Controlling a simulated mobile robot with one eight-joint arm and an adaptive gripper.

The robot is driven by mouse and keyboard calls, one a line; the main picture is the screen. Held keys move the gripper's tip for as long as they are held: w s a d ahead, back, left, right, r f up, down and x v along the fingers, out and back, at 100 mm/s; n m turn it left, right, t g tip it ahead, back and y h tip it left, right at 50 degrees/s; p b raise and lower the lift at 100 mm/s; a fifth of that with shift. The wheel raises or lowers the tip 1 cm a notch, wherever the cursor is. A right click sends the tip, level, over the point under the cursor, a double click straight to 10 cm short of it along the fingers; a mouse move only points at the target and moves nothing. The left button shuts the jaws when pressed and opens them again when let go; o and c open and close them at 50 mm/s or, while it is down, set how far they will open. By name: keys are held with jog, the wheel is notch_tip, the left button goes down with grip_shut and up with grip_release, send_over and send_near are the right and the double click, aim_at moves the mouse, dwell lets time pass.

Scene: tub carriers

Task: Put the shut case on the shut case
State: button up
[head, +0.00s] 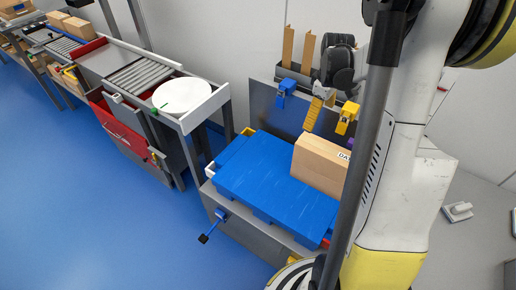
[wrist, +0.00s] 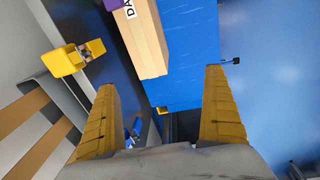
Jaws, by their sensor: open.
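A light-brown shut case (head: 322,164) with a white label reading "DA" stands on the right part of a blue slab (head: 262,182). In the wrist view the case (wrist: 148,45) is at the top, ahead of my fingers, with a purple patch at its upper edge. A second shut case is not clearly recognisable. My gripper (head: 317,112) hangs behind the case, near the back panel. In the wrist view my gripper's (wrist: 160,80) yellow fingers are wide apart, with nothing held between them. My arm hides the area to the right.
A yellow bracket (head: 347,118) and a blue bracket (head: 285,92) sit on the back panel close to my gripper. Brown boards (head: 288,46) stand behind. A roller conveyor (head: 140,75) with a white disc (head: 182,96) is at the left. The blue floor (head: 90,200) is clear.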

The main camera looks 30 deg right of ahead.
jog(key=a+r+t, duration=0.1)
jog(key=a+r, duration=0.5)
jog(key=a, duration=0.3)
jog(key=s+a+r+m+t, duration=0.2)
jog(key=s+a, duration=0.4)
jog(key=a, duration=0.5)
jog(key=s+a+r+m+t, duration=0.2)
jog(key=s+a, duration=0.4)
jog(key=a, duration=0.5)
jog(key=shift+r+t+y, duration=0.3)
jog(key=shift+r+t, duration=0.3)
jog(key=shift+r, duration=0.15)
jog(key=shift+s+d, duration=0.1)
jog(key=shift+d, duration=0.05)
